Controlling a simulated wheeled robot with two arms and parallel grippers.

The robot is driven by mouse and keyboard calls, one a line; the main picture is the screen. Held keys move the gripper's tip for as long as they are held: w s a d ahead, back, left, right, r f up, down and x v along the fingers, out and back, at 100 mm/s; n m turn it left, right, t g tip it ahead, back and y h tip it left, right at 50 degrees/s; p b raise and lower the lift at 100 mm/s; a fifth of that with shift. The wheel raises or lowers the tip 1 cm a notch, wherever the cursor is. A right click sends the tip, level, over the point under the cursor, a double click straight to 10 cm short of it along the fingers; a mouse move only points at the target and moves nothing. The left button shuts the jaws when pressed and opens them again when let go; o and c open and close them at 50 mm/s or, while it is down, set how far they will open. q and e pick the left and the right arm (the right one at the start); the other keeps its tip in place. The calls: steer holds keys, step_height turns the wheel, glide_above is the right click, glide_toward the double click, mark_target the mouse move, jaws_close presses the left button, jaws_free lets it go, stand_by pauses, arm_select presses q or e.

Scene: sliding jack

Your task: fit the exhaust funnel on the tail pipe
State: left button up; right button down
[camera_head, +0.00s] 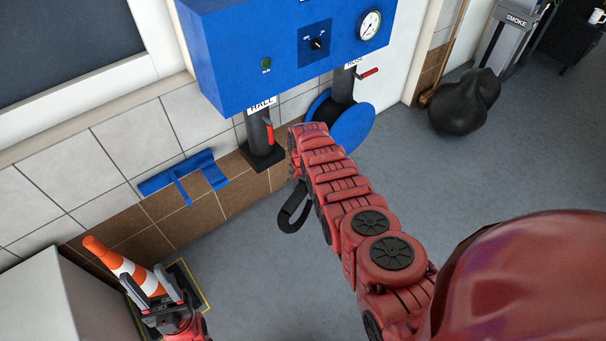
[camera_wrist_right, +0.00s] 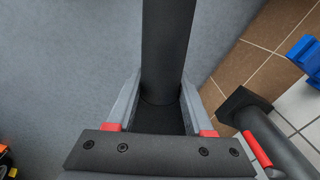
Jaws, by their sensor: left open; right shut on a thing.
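My right gripper (camera_wrist_right: 160,88) is shut on a dark grey cylinder (camera_wrist_right: 168,40), seen between its two grey fingers in the right wrist view. I cannot tell whether this is the exhaust funnel or a hose. In the head view my right arm hides that gripper; a black curved piece (camera_head: 290,218) hangs beside the arm. My left gripper (camera_head: 163,294) is open at the lower left, beside an orange and white cone (camera_head: 122,264). I cannot tell whether it touches the cone. No tail pipe can be made out.
A blue wall cabinet (camera_head: 235,55) stands above a dark pipe with a red lever (camera_head: 269,135) and a blue reel (camera_head: 354,127). A blue bracket (camera_head: 183,174) is on the tiled wall. A black bag-like object (camera_head: 465,102) lies further right. Grey floor between is clear.

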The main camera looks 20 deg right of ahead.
steer(key=shift+d+r+n, duration=0.1)
steer(key=shift+d+n, duration=0.2)
steer(key=shift+a, duration=0.1)
stand_by(0.3)
steer(key=shift+w, duration=0.1)
steer(key=shift+n, duration=0.3)
